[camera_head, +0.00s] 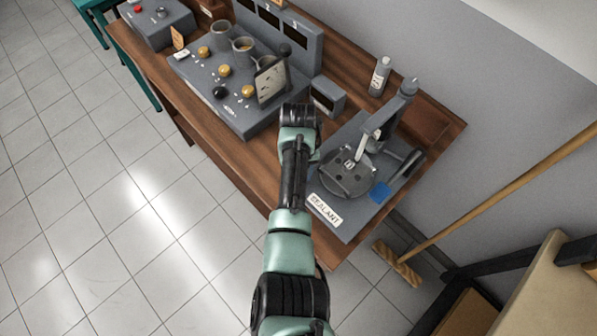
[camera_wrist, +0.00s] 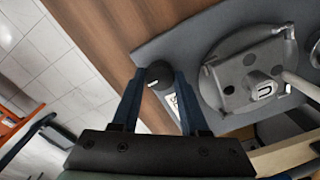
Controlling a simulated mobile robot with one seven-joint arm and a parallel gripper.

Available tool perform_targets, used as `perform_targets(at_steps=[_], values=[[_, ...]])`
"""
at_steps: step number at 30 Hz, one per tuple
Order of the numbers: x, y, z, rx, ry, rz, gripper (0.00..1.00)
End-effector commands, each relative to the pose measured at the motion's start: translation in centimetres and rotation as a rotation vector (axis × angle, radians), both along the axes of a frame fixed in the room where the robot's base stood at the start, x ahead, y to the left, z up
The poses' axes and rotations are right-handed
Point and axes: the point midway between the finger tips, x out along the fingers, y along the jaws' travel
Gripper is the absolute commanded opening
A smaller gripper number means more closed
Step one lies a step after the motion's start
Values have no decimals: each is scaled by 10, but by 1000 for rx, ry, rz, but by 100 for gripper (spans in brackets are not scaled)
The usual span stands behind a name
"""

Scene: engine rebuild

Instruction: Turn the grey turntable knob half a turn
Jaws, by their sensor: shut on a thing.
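The turntable knob (camera_wrist: 158,74) is a small dark grey round knob with a white mark, at the edge of the sealant station's base in the wrist view. My gripper (camera_wrist: 160,82) has one finger on each side of it and is shut on it. In the head view my arm hides the knob and the fingertips. The turntable (camera_head: 346,176) is a round grey plate beside my arm in the head view. It also shows right of the knob in the wrist view (camera_wrist: 236,82), with a light part at its middle.
The sealant station has a white label (camera_head: 325,210), a post with an arm (camera_head: 398,105) over the turntable and a blue patch (camera_head: 380,192). A grey panel with gold knobs (camera_head: 225,80) and a bottle (camera_head: 380,76) stand on the wooden bench. A broom (camera_head: 490,205) leans at right.

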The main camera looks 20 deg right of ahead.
Motion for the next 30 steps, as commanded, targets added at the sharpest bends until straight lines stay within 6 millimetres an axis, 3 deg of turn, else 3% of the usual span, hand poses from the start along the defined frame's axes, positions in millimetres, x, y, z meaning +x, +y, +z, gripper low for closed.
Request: perform_targets(at_steps=[8,9,14,23,30], values=[[1,-1,1,-1,-2,-1,0],[1,-1,1,-1,-2,-1,48],[1,0,1,0,-1,0,74],[0,0,1,0,-1,1,74],[1,0,26,-2,-5,1,74]])
